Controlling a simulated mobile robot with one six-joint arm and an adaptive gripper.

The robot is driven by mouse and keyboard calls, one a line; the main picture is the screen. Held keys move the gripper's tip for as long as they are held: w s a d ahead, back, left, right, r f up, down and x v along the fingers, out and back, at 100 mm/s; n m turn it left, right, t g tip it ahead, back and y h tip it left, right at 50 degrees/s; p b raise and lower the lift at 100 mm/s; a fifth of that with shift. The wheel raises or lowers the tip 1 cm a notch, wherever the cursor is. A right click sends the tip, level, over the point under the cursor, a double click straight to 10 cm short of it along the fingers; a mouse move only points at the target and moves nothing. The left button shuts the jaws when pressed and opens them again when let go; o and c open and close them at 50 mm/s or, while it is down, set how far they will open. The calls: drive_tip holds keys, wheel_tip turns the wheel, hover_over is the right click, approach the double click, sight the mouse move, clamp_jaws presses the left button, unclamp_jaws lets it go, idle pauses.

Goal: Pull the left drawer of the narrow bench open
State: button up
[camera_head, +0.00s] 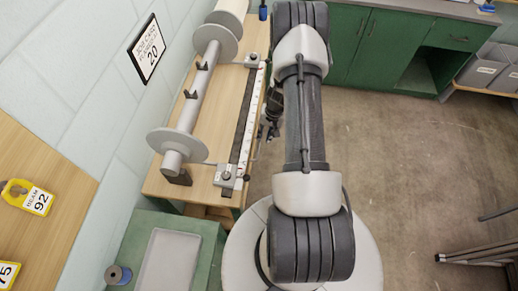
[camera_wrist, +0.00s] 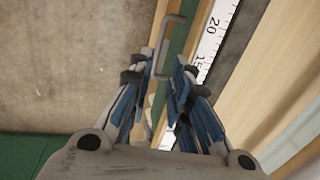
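The narrow bench (camera_head: 226,112) has a light wood top and stands along the wall in the head view. In the wrist view a grey bent bar handle (camera_wrist: 164,46) stands out in front of a green drawer front (camera_wrist: 179,42). My gripper (camera_wrist: 164,68) is open. Its two fingers are apart on either side of the handle's lower end in the picture. I cannot tell whether they touch it. In the head view my gripper (camera_head: 267,132) is beside the bench's front edge, partly hidden by my arm. The drawers are hidden there.
A long roller with discs (camera_head: 196,95) and a white ruler (camera_head: 248,120) are on the bench. A green surface with a grey tray (camera_head: 170,262) is at the lower left. Green cabinets (camera_head: 385,48) stand at the back. Open floor (camera_head: 400,150) lies to the right.

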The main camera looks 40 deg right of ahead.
sight(258, 151)
drive_tip(key=f, duration=0.4)
drive_tip(key=w+a+f+b, duration=0.1)
drive_tip(key=f, duration=0.3)
drive_tip(key=f+b, duration=0.1)
drive_tip(key=f, duration=0.3)
drive_tip(key=shift+w+a, duration=0.3)
drive_tip(key=shift+w, duration=0.05)
drive_tip(key=shift+c, duration=0.5)
clamp_jaws()
